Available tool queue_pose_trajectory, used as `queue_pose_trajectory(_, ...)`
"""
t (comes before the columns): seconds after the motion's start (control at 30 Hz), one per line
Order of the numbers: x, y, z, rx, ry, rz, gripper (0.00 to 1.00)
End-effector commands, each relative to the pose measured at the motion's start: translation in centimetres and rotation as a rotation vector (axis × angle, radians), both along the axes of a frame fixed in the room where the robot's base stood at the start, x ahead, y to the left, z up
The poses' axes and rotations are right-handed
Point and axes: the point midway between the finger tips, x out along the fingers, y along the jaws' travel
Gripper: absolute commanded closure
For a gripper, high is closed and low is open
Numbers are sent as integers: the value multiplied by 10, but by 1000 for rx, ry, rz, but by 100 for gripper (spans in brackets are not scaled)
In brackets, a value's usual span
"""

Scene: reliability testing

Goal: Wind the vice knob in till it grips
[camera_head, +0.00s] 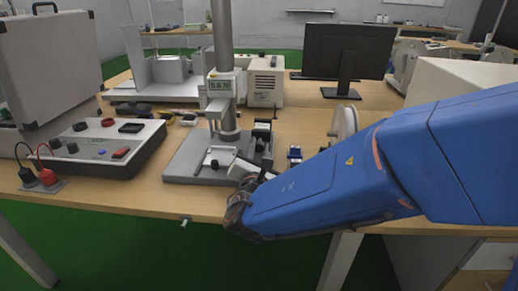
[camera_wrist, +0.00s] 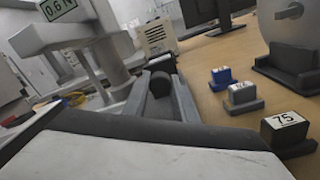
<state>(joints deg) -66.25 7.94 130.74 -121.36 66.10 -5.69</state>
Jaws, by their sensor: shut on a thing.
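My gripper (camera_wrist: 160,92) shows in the wrist view as two grey fingers on either side of a dark rounded piece, which I take to be the vice knob (camera_wrist: 160,82). It is shut on that piece. In the head view my gripper (camera_head: 262,138) reaches away from the blue arm, at the right edge of the test stand's base plate (camera_head: 185,166). A small pale slotted fixture (camera_head: 215,158) sits on that plate. The vice jaws cannot be made out clearly, and whether they grip anything cannot be told. The force gauge (camera_head: 219,85) hangs on the column above.
Small blue (camera_wrist: 221,76) and grey (camera_wrist: 241,93) blocks and a dark block marked 75 (camera_wrist: 287,125) stand close to the right. A control box (camera_head: 95,150) is at left. A monitor (camera_head: 347,52) and a beige box (camera_head: 265,80) stand behind.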

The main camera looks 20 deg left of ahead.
Motion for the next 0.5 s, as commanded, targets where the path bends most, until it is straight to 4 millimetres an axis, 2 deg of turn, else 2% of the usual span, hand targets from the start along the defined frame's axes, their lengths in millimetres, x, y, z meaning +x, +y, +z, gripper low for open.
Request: queue_pose_trajectory(0.5, 0, 1, 1, 478, 114, 1, 98)
